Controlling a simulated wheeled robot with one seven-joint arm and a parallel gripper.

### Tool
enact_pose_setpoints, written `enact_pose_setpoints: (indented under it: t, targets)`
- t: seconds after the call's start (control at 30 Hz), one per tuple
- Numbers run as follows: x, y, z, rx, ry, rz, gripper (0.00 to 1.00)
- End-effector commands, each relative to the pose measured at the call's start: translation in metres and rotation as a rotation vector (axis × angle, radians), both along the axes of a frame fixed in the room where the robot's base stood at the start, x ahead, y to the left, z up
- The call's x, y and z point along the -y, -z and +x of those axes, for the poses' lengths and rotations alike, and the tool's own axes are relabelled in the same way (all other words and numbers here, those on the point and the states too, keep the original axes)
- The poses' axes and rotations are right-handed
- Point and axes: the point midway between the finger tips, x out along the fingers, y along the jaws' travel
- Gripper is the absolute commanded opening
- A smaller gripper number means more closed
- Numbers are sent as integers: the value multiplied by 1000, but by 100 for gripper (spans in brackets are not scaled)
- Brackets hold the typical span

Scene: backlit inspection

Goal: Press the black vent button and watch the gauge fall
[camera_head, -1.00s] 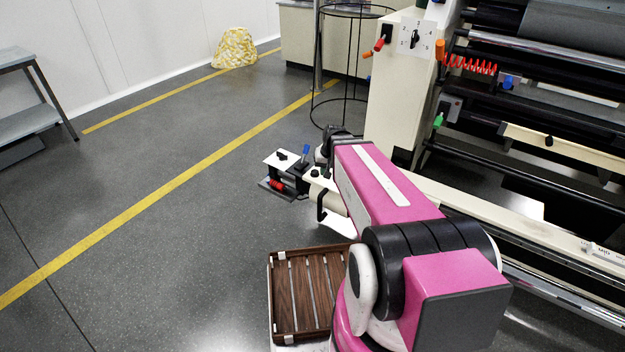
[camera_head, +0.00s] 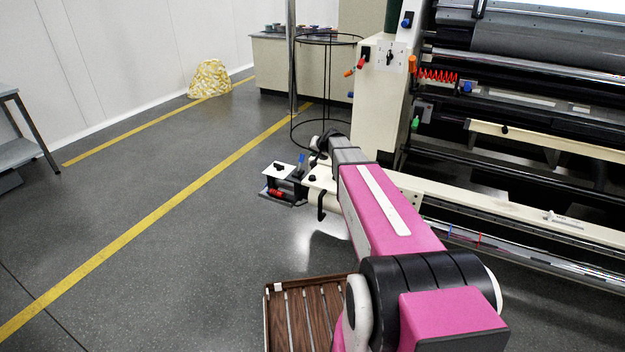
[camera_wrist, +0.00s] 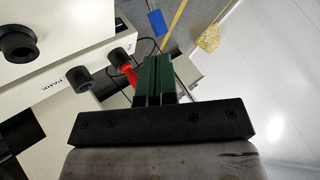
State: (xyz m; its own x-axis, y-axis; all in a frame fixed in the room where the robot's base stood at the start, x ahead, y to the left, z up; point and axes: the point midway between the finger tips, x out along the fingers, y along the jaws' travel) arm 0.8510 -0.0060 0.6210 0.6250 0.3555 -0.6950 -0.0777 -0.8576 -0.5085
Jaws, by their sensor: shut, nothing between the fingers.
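My gripper (camera_wrist: 154,60) shows in the wrist view as two dark green fingers shut together, with nothing between them. A larger round black knob (camera_wrist: 17,43) sits on a cream panel at the far left, with a PARK label nearby. I cannot tell which black part is the vent button. No gauge can be made out. In the head view my arm reaches toward the machine's low left end, and the fingers cannot be made out.
The cream machine cabinet (camera_head: 378,115) stands at upper right, with rollers beside it. A black wire stand (camera_head: 327,90) is left of it. A patterned yellow bag (camera_head: 210,79) lies by the wall. A slatted wooden tray (camera_head: 267,322) is beside my arm. Open floor lies left.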

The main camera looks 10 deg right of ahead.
Motion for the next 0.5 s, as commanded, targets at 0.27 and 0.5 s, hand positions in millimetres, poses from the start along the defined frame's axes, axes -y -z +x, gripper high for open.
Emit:
enact_pose_setpoints:
  t: [0.27, 0.5]
  targets:
    - [0, 5, 0, -2, -1, -1, 0]
    - [0, 30, 0, -3, -1, -1, 0]
